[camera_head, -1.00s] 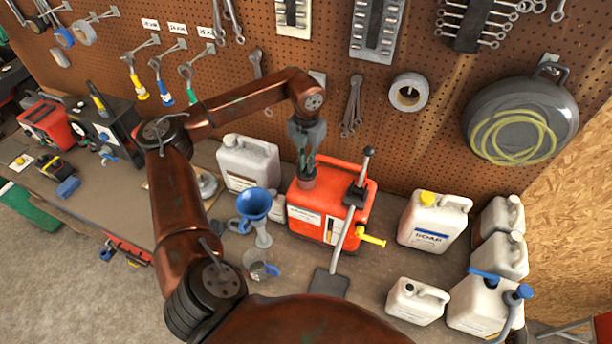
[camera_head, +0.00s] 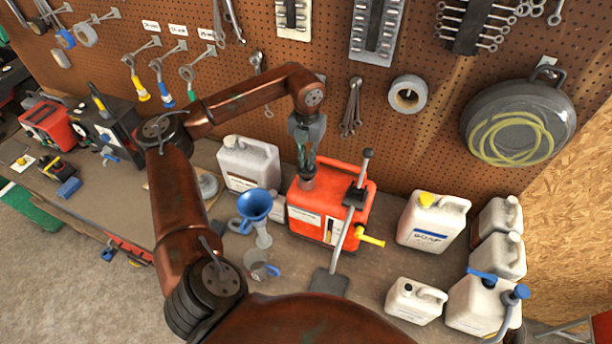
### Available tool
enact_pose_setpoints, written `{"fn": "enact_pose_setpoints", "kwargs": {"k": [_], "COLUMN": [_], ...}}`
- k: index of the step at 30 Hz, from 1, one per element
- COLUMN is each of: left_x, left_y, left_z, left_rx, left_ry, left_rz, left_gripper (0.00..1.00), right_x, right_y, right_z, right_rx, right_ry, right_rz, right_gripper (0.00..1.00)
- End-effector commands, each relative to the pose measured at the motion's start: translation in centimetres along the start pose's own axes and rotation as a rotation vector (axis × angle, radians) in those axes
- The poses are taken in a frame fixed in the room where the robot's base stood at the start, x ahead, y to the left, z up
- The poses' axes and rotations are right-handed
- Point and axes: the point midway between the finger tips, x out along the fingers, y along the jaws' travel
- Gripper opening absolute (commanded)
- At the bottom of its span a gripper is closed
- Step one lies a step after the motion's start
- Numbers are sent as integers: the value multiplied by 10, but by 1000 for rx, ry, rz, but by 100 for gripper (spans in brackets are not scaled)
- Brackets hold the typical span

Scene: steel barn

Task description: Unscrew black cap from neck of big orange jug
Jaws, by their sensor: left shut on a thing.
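The big orange jug (camera_head: 315,222) stands upright on the workbench near the middle of the picture. Its neck and dark cap (camera_head: 307,181) are at the top left of the jug. My left gripper (camera_head: 306,168) comes down from above, with its fingers shut around the cap at the neck. The fingers hide much of the cap, so I cannot tell whether it has come loose from the neck. My right gripper is not in view.
A lever pump (camera_head: 354,198) stands against the jug's front right, with a yellow spout (camera_head: 371,240). A blue funnel (camera_head: 255,205) stands to the left. White jugs (camera_head: 433,221) stand to the right. The pegboard (camera_head: 440,100) rises close behind.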

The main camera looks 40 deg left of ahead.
Motion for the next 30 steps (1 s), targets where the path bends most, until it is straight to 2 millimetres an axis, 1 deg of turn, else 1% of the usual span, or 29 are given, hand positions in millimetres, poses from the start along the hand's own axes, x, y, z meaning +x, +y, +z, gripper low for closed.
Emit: {"fn": "enact_pose_setpoints", "kwargs": {"k": [6,14,27,30], "left_x": [-7,-12,-52,-59], "left_y": [0,0,0,0], "left_z": [0,0,0,0], "left_rx": [0,0,0,0], "left_ry": [0,0,-1,0], "left_rz": [0,0,0,1], "left_gripper": [0,0,0,0], "right_x": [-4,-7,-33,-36], "right_y": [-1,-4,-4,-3], "right_z": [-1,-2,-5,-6], "right_rx": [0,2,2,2], "right_ry": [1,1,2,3], "right_rz": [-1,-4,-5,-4], "right_gripper": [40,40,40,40]}}
